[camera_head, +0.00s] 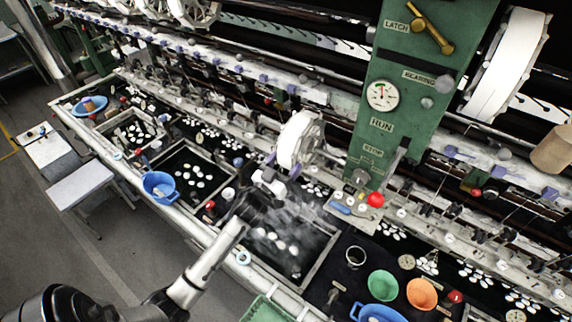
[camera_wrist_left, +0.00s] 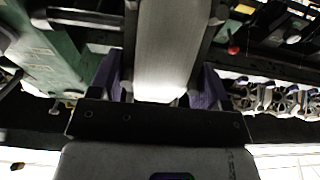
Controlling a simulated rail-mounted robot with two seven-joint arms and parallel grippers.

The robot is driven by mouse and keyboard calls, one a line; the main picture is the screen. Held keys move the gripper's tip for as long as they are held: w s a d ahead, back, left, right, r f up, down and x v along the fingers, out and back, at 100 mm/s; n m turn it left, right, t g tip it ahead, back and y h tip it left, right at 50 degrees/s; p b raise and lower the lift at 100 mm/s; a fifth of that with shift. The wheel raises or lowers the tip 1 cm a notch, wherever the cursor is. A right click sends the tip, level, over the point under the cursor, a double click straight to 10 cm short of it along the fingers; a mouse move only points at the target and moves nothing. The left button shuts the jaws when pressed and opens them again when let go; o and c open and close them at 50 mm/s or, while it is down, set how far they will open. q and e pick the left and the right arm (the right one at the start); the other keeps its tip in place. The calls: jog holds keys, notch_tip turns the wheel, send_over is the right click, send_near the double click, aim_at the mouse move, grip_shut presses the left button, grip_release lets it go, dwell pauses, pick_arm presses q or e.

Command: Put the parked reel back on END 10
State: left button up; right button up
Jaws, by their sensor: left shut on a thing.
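The white reel (camera_head: 299,140) is raised above the basins, just left of the green post (camera_head: 388,85). My left gripper (camera_head: 279,168) is shut on the reel from below. In the left wrist view, the reel's pale rim (camera_wrist_left: 166,45) fills the space between the purple fingers of my left gripper (camera_wrist_left: 160,85). The reel appears close to the post's lower side, but I cannot tell whether it touches anything there. No END 10 label is readable. My right gripper is not in view.
Another large white reel (camera_head: 505,65) sits right of the post. A thread-guide rail (camera_head: 235,85) runs behind the basins. A blue bowl (camera_head: 160,186), a green bowl (camera_head: 382,285) and an orange bowl (camera_head: 421,294) stand along the front. A steaming basin (camera_head: 290,245) lies below the gripper.

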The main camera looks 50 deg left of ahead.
pick_arm(q)
jog(key=shift+s+d+r+p, duration=0.15)
jog(key=shift+s+p, duration=0.15)
jog(key=shift+s, duration=0.25)
jog(key=s+d+p, duration=0.2)
jog(key=s, duration=0.9)
jog(key=s+d+p, duration=0.2)
jog(key=s, duration=0.9)
jog(key=shift+s+d, duration=0.2)
jog(key=shift+d, duration=0.1)
